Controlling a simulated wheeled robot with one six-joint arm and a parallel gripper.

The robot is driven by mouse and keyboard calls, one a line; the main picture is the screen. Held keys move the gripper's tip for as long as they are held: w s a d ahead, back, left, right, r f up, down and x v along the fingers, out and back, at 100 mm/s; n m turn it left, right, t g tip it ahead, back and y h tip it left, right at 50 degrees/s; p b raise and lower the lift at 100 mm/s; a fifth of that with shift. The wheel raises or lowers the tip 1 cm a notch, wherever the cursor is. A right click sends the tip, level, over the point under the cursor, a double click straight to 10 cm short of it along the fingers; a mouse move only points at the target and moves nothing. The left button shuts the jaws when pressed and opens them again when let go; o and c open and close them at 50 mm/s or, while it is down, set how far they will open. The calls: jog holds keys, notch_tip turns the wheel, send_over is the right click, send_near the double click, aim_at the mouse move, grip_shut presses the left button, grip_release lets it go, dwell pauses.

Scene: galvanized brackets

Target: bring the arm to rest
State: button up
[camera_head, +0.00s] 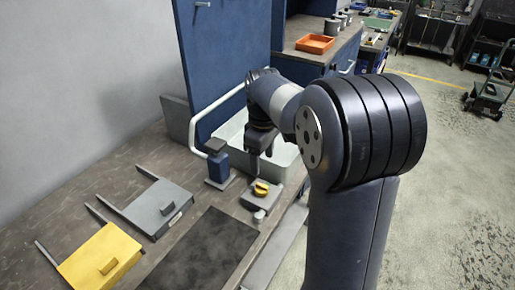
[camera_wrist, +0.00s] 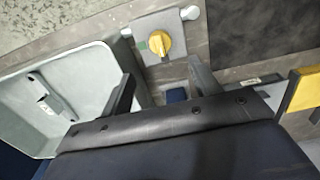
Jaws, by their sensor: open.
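My arm reaches out over the workbench (camera_head: 150,150), with its shoulder and upper link large in the head view. My gripper (camera_head: 262,160) points down near the pale basin (camera_head: 284,160) and the grey box with a yellow knob (camera_head: 259,190). In the wrist view my gripper (camera_wrist: 163,85) has its two fingers spread wide, with nothing between the tips. The grey box with its yellow knob (camera_wrist: 158,43) lies just beyond the fingers. The pale basin (camera_wrist: 85,70) is on the left, with a small grey piece (camera_wrist: 46,106) in it.
A blue post-like device (camera_head: 218,163) stands close left of my gripper. A white rail (camera_head: 212,110) and a blue panel (camera_head: 225,60) rise behind. Grey (camera_head: 160,207) and yellow (camera_head: 100,258) pieces and a dark mat (camera_head: 215,245) lie on the bench. Floor at right is mostly open.

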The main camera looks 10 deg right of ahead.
aim_at(262, 185)
notch_tip(262, 185, down, 11)
jog(key=shift+r, duration=0.1)
dwell(0.3)
dwell(0.4)
